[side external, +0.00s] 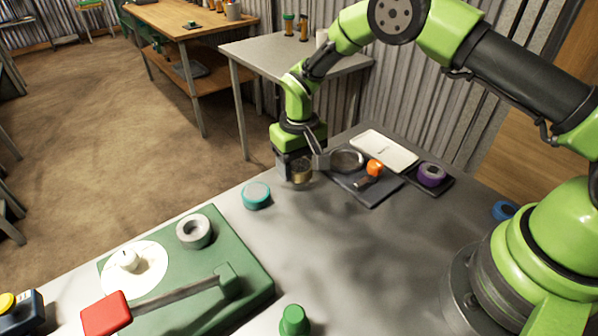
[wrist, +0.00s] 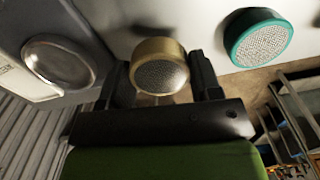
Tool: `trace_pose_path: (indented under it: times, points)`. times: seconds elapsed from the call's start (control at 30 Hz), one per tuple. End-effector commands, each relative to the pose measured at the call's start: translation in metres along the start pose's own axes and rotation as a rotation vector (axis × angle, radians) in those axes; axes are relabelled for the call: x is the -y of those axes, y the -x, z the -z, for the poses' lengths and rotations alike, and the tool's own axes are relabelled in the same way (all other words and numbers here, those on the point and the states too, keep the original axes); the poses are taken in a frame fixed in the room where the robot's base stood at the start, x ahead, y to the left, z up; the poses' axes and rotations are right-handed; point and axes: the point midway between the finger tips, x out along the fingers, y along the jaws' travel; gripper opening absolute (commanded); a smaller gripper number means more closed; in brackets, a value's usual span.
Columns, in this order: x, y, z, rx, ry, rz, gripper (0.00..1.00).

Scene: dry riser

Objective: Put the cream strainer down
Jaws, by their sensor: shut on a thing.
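The cream strainer (side external: 301,173) has a tan-gold rim and a mesh face; it also shows in the wrist view (wrist: 160,72). My gripper (side external: 303,165) is shut on its rim, one finger on each side, near the far edge of the grey table. I cannot tell whether the strainer touches the table. A teal strainer (side external: 256,195) lies apart from it, to its left in the side view and to its right in the wrist view (wrist: 258,38). A silver-rimmed round strainer (side external: 347,161) lies on the other side, on a dark mat (side external: 378,194).
An orange-topped tool (side external: 375,168) lies on the mat. A white panel (side external: 385,150) and a purple ring-shaped item (side external: 431,174) are beyond it. A green board (side external: 205,285) with a red-handled lever (side external: 106,314) fills the front left. The middle of the table is clear.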

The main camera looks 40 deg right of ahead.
Motion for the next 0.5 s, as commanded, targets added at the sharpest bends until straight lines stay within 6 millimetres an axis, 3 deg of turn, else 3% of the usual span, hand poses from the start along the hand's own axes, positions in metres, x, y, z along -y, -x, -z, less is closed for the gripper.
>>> trace_pose_path:
  times: [0.23, 0.5]
  points:
    - [0.0, 0.053, 0.001, -0.003, -0.001, 0.0, 0.34]
    - [-0.007, 0.077, 0.001, 0.002, -0.043, -0.002, 0.34]
